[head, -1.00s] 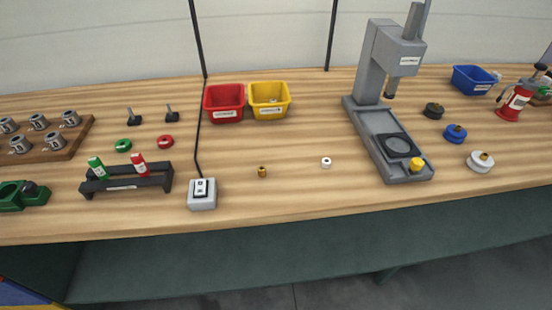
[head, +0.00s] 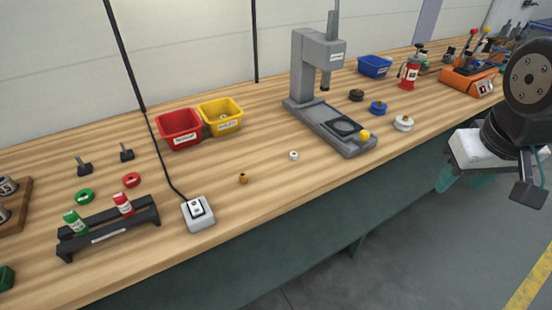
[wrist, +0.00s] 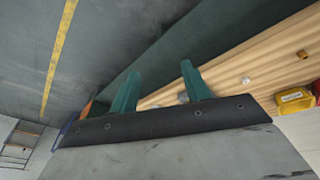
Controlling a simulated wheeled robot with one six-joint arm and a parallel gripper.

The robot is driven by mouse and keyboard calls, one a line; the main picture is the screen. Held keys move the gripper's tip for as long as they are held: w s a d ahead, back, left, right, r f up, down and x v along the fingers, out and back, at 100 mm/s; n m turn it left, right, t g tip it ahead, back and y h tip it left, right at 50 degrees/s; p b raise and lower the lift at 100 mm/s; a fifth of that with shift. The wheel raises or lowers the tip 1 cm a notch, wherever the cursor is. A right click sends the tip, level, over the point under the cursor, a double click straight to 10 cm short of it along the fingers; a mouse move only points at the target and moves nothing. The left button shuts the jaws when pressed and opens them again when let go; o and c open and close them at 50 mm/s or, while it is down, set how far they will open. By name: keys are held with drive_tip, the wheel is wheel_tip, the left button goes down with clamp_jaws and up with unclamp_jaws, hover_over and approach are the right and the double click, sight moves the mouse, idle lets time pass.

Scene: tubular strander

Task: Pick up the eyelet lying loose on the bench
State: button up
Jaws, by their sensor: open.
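A small white ring (head: 293,155), which looks like the eyelet, lies loose on the bench (head: 270,190) left of the grey press. A small brass-brown piece (head: 243,178) with a hole stands left of it. In the wrist view the white ring (wrist: 246,80) and the brown piece (wrist: 302,54) lie on the bench top, beyond and to the right of the fingers. My gripper (wrist: 159,72) is open and empty, its two green fingers apart. In the head view it is at the right, off the bench's front edge, well away from the ring and partly hidden by my wrist.
The grey press (head: 318,75) stands right of the ring. Red (head: 180,128) and yellow (head: 220,115) bins stand behind. A grey switch box (head: 198,213) with a cable is at front left. Blue (head: 377,108) and white (head: 403,123) round pieces lie right of the press. The bench around the ring is clear.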

drive_tip(key=w+a+f+n+t+y, duration=0.1)
drive_tip(key=w+a+f+n+t, duration=0.2)
drive_tip(key=w, duration=0.6)
drive_tip(key=w+a+f+n+t, duration=0.15)
drive_tip(key=w+f, duration=0.25)
drive_tip(key=w, duration=0.5)
drive_tip(key=n+t+y, duration=0.2)
drive_tip(key=n+y, duration=0.2)
drive_tip(key=y, duration=0.3)
approach(297, 156)
drive_tip(key=shift+m, duration=0.25)
drive_tip(key=d, duration=0.1)
drive_tip(key=w+d, duration=0.1)
drive_tip(key=d, duration=0.1)
drive_tip(key=w+d, duration=0.1)
drive_tip(key=d, duration=0.1)
drive_tip(key=shift+w+d+r, duration=0.2)
drive_tip(key=shift+w, duration=0.05)
drive_tip(key=a, duration=0.1)
drive_tip(key=a+f+y, duration=0.1)
drive_tip(key=s+a+f+n+y, duration=0.1)
drive_tip(key=a, duration=0.1)
drive_tip(key=shift+a, duration=0.1)
drive_tip(key=shift+w+a+f+y, duration=0.1)
drive_tip(key=shift+a+f+y, duration=0.05)
drive_tip(key=shift+a+y, duration=0.25)
drive_tip(key=x, duration=0.7)
drive_tip(key=shift+a, duration=0.1)
